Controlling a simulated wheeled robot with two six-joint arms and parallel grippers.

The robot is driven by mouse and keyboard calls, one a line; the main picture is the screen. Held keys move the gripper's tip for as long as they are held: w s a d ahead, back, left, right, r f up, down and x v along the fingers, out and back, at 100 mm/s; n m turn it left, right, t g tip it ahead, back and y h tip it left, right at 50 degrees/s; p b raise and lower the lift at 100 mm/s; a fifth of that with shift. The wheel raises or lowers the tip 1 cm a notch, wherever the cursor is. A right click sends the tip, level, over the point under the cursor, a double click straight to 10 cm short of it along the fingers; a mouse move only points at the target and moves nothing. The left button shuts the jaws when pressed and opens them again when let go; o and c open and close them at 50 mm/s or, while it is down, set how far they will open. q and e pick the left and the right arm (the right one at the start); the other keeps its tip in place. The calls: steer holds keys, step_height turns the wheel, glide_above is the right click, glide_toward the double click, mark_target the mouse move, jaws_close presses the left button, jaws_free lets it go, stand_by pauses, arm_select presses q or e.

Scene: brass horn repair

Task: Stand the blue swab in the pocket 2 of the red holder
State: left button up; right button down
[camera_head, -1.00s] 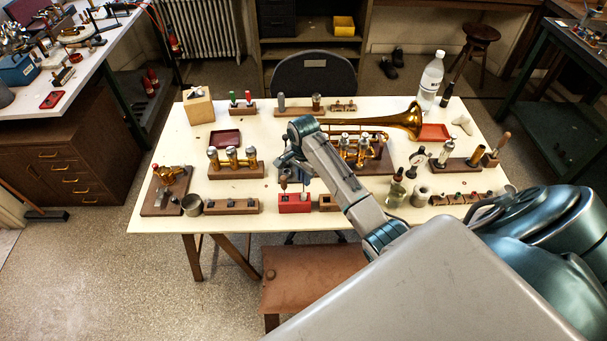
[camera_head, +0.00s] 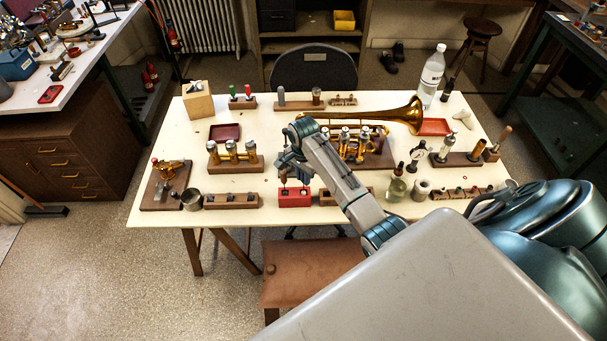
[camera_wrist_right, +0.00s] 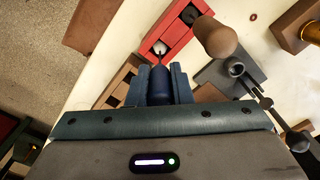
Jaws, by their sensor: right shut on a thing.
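The red holder (camera_head: 294,198) lies near the front edge of the table, below my right gripper (camera_head: 291,180). In the right wrist view the holder (camera_wrist_right: 176,36) runs diagonally at the top, with dark pockets in its top face. My right gripper (camera_wrist_right: 160,78) is shut on the blue swab (camera_wrist_right: 160,86), a dark blue handle pointing toward the holder. A thin stem and a pale tip show beyond the handle, over the holder's nearer part. I cannot tell whether the tip is inside a pocket or above it. My left gripper is not in view.
A wooden block with holes (camera_head: 231,201) stands left of the holder. In the right wrist view a rounded brown handle (camera_wrist_right: 215,36) and a grey block (camera_wrist_right: 232,78) are close to the right of the gripper. A brass horn (camera_head: 400,115) lies behind my right arm.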

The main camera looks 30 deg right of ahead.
steer(key=c, duration=1.2)
jaws_free()
steer(key=shift+f, duration=0.1)
step_height(320, 180, up, 10)
steer(key=b, duration=0.2)
steer(key=shift+f+b, duration=0.25)
steer(key=shift+b, duration=0.15)
steer(key=shift+r, duration=0.7)
